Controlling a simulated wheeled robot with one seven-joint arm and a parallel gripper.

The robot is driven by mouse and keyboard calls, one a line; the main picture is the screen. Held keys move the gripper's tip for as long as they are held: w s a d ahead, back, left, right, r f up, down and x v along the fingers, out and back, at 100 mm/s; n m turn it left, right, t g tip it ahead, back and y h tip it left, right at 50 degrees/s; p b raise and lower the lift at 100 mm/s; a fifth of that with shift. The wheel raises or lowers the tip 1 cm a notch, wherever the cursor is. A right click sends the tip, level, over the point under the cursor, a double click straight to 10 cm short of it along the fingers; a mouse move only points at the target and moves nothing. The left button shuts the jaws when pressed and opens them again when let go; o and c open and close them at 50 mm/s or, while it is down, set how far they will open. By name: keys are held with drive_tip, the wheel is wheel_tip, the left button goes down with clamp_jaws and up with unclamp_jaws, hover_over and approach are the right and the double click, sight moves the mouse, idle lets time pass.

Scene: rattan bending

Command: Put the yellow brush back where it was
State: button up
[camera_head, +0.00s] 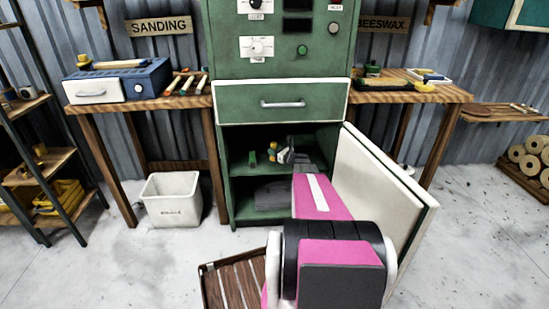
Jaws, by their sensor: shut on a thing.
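My arm reaches into the open lower part of the green cabinet (224,185). My gripper (283,154) is at the upper shelf, small and partly hidden by my own arm. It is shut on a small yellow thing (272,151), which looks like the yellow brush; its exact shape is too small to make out. The brush is at or just above the shelf; I cannot tell whether it touches it. A small green item (252,158) stands on the shelf to the left of the gripper.
The white cabinet door (389,195) stands open close to the right of my arm. A closed drawer (282,103) is above the opening. Worktables (190,102) flank the cabinet. A white bin (172,200) stands on the floor at left. A slatted wooden piece (232,280) is in front.

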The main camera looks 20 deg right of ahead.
drive_tip(key=shift+w+f, duration=0.15)
drive_tip(key=shift+f, duration=2)
drive_tip(key=shift+f, duration=0.1)
drive_tip(key=o, duration=0.9)
